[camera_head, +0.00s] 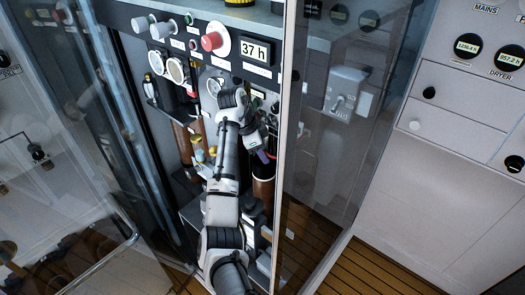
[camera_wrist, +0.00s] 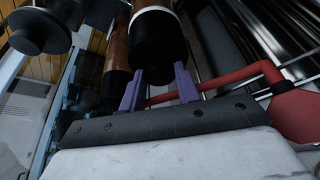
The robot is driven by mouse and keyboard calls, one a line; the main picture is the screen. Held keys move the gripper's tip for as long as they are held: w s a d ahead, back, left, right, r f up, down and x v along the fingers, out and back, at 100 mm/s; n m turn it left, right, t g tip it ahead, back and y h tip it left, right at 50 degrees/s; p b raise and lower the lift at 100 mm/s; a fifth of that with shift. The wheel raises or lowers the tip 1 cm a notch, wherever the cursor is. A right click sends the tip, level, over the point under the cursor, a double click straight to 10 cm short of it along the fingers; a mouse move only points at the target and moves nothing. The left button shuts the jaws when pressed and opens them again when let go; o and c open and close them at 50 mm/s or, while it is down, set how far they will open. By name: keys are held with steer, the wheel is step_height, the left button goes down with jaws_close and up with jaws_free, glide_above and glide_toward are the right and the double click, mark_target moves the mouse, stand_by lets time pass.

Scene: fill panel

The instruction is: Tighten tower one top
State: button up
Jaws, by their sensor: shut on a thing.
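My gripper (camera_wrist: 159,82) shows its two purple fingers in the wrist view, one at each side of the black end cap (camera_wrist: 156,42) of a brown tower with a pale ring. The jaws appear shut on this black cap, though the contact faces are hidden. In the head view my gripper (camera_head: 262,154) is just above the right-hand brown tower (camera_head: 263,189), inside the open cabinet. My arm hides part of the towers. A second brown tower (camera_wrist: 116,45) stands beside it in the wrist view.
A red bar with a wide red end (camera_wrist: 296,112) runs close behind the fingers. The panel above has gauges, a red knob (camera_head: 213,41) and a "37 h" display (camera_head: 256,50). A glass door (camera_head: 320,130) stands close at the right. Other brown cylinders stand at the left.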

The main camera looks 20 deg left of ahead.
steer(key=shift+m, duration=0.4)
steer(key=o, duration=1)
